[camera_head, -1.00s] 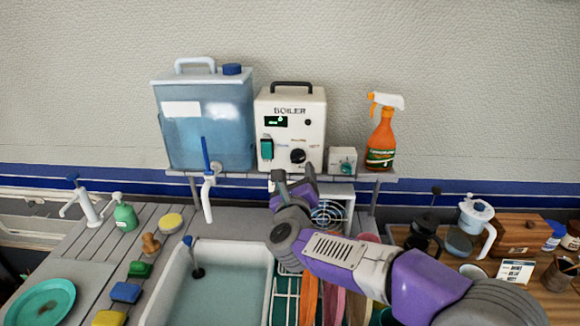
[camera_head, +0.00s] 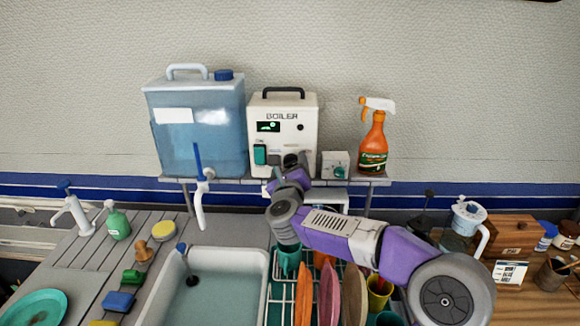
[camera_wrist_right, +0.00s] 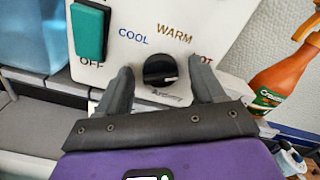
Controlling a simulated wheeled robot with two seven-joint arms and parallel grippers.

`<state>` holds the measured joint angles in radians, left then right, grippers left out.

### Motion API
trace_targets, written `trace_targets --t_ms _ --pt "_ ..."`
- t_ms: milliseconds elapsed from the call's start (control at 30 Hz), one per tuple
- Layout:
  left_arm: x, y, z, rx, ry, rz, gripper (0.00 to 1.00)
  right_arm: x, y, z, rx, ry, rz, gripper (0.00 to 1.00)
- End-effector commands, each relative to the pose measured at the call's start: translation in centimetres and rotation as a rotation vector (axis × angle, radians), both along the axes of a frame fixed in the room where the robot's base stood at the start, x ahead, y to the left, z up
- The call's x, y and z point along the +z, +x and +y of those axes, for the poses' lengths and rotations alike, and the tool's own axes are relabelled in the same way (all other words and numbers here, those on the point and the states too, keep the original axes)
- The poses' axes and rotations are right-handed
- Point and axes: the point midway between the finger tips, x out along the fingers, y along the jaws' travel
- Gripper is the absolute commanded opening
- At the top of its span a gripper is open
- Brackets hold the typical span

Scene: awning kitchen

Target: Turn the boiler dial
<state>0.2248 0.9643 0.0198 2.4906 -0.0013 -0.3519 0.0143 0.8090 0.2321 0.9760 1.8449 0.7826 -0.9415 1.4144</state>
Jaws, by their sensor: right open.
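The white boiler (camera_head: 284,108) stands on the shelf above the sink, with a small lit display and a green switch (camera_head: 260,154). In the right wrist view its black dial (camera_wrist_right: 160,70) sits below the words COOL, WARM and a partly covered HOT. The dial's pale mark points to the right. My right gripper (camera_wrist_right: 162,88) is open, with one finger on each side of the dial, and gaps show between fingers and dial. In the head view the right gripper (camera_head: 290,165) covers most of the dial. My left gripper is not in view.
A blue water container (camera_head: 198,130) stands left of the boiler. A small white box with a green knob (camera_head: 336,165) and an orange spray bottle (camera_head: 374,145) stand close on the right. The sink (camera_head: 213,290) and dish rack are below.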

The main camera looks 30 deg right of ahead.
Motion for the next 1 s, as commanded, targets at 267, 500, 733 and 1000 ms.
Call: trace_targets --t_ms 267,500,733,1000 --pt "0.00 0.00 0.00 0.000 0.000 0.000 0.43 -0.01 -0.02 0.01 0.000 0.000 0.000 0.34" --pt "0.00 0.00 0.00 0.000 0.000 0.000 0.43 -0.01 -0.02 0.02 0.000 -0.001 0.001 0.12" --pt "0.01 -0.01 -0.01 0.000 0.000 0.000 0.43 -0.03 -0.01 0.04 0.001 -0.039 0.024 0.12" --pt "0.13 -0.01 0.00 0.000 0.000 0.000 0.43 0.02 -0.01 0.13 0.000 -0.185 0.113 0.12"
